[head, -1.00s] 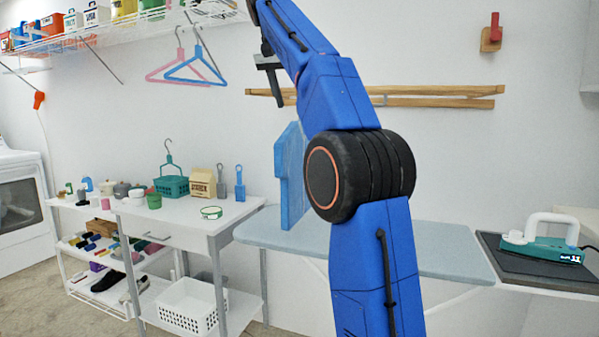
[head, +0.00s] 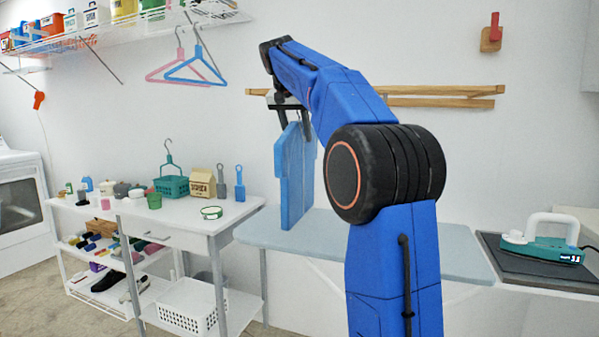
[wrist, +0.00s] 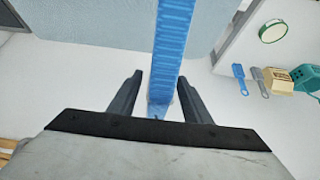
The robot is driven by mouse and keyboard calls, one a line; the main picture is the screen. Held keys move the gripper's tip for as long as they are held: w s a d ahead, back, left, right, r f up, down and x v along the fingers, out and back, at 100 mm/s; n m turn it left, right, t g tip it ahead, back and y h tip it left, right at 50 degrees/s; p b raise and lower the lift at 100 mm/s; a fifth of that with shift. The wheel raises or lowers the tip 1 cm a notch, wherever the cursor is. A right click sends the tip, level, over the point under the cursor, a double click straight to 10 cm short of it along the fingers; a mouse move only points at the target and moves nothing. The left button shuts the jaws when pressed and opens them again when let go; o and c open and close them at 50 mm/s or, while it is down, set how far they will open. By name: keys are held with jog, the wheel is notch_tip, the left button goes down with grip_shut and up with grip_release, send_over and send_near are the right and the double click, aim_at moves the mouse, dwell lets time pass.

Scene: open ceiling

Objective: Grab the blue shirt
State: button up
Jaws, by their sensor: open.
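The blue shirt (head: 292,180) stands upright, like a flat stiff panel, on the pale blue ironing board (head: 455,245). My gripper (head: 291,118) is above the shirt's top edge and points down. In the wrist view the shirt (wrist: 174,40) runs as a narrow blue strip away from between the two dark fingers. My gripper (wrist: 158,92) is open there, with a finger on each side of the strip and a gap on both sides. I cannot tell whether either finger touches the shirt.
A white table (head: 240,212) at the left holds a green basket (head: 172,186), a beige box (head: 202,182) and a tape roll (head: 211,212). An iron (head: 545,240) sits on a dark pad at the right. Wooden rails (head: 440,96) are on the wall behind.

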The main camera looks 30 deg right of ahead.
jog(key=shift+w+d+f, duration=0.25)
jog(key=shift+d+f, duration=0.05)
jog(key=shift+f, duration=0.3)
jog(key=shift+c, duration=0.5)
grip_shut()
jog(key=shift+r, duration=0.1)
